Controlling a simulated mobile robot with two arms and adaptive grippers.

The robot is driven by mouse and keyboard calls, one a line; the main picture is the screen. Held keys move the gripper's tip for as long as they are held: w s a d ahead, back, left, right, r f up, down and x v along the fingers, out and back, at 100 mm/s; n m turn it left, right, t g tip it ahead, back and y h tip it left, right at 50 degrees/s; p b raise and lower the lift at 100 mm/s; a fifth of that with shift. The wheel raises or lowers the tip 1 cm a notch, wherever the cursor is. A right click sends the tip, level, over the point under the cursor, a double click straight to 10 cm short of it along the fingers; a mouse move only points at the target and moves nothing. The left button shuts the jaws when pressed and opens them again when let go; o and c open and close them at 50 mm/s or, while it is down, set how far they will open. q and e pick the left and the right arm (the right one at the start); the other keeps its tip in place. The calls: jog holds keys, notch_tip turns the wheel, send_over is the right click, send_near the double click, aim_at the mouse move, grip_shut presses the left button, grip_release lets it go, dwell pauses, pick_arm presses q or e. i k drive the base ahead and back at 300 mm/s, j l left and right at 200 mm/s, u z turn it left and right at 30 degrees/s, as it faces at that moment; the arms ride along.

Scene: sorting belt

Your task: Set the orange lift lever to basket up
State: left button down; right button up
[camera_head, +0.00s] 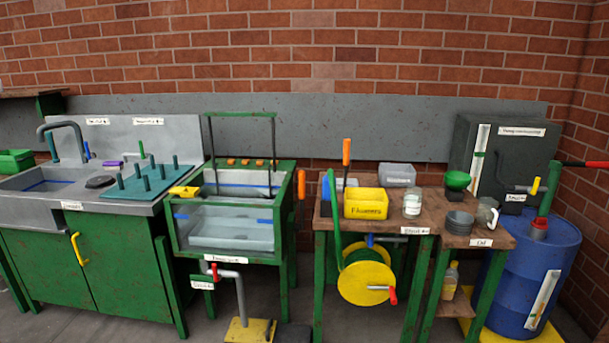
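A green-framed wash station (174,240) stands left of the middle, with clear-walled, water-filled tanks. A tall green hoop with thin dark rods (274,150) rises over it. The basket cannot be clearly made out in the tank. An orange handle (301,185) is upright at the right side of this station. A second orange handle (346,152) stands upright at the back of the wooden table. No label shows which one is the lift lever. Neither of my grippers is in view.
A wooden table (334,222) right of the station holds a yellow bin (366,204), a jar (412,204) and bowls. A yellow reel (367,278) hangs below. A blue barrel (530,275) stands far right, a sink counter (30,205) left. A pipe (240,300) stands before the station.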

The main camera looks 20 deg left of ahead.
aim_at(299, 226)
jog(key=i+j, duration=0.3)
jog(key=i, duration=0.15)
jog(key=i+j, duration=0.25)
jog(key=i, duration=0.2)
jog(key=i+j, duration=0.3)
jog(key=i, duration=0.2)
jog(key=i+j, duration=0.25)
jog(key=i, duration=0.2)
jog(key=i+j, duration=0.3)
jog(key=i, duration=0.15)
